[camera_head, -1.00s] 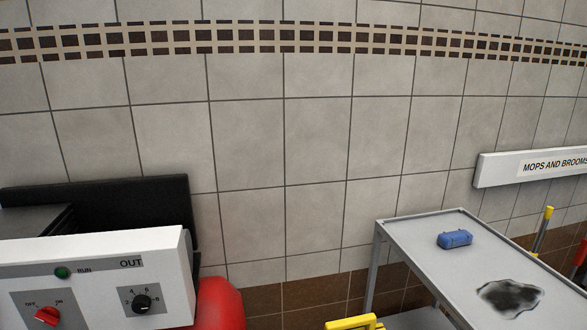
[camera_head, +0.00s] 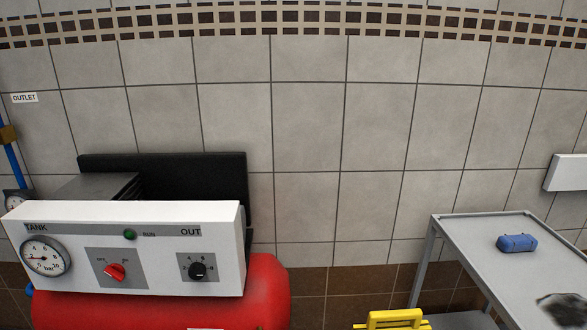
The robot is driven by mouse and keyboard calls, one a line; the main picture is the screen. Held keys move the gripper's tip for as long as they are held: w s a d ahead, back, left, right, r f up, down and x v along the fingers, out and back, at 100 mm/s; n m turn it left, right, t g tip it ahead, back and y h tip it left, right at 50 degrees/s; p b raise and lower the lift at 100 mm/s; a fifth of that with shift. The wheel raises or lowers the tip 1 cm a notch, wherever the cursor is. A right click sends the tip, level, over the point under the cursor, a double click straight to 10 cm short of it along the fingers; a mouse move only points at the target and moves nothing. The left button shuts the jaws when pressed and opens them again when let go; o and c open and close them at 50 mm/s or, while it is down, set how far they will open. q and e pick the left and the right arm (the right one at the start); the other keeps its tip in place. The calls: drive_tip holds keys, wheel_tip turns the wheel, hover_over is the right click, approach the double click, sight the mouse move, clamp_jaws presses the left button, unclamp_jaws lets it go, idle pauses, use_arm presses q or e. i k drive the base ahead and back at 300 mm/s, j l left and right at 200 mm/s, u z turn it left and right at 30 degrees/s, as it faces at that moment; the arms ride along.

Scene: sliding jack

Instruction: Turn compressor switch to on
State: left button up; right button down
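The compressor (camera_head: 270,290) stands at the lower left, with a red tank under a white control panel (camera_head: 75,215). The red switch (camera_head: 115,272) sits on a grey plate in the panel's middle. OFF is marked at its upper left and a label at its upper right is too small to read surely. I cannot tell for certain which mark the knob points to. A green RUN lamp (camera_head: 130,235) is above the switch. Neither of my grippers is in view.
A TANK gauge (camera_head: 45,257) and a black OUT knob (camera_head: 198,271) flank the switch. A grey table (camera_head: 480,257) at the right holds a blue object (camera_head: 517,243) and a dark stain. A yellow object (camera_head: 395,320) stands between compressor and table.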

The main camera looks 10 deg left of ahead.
sight(116, 270)
drive_tip(key=u, duration=1.4)
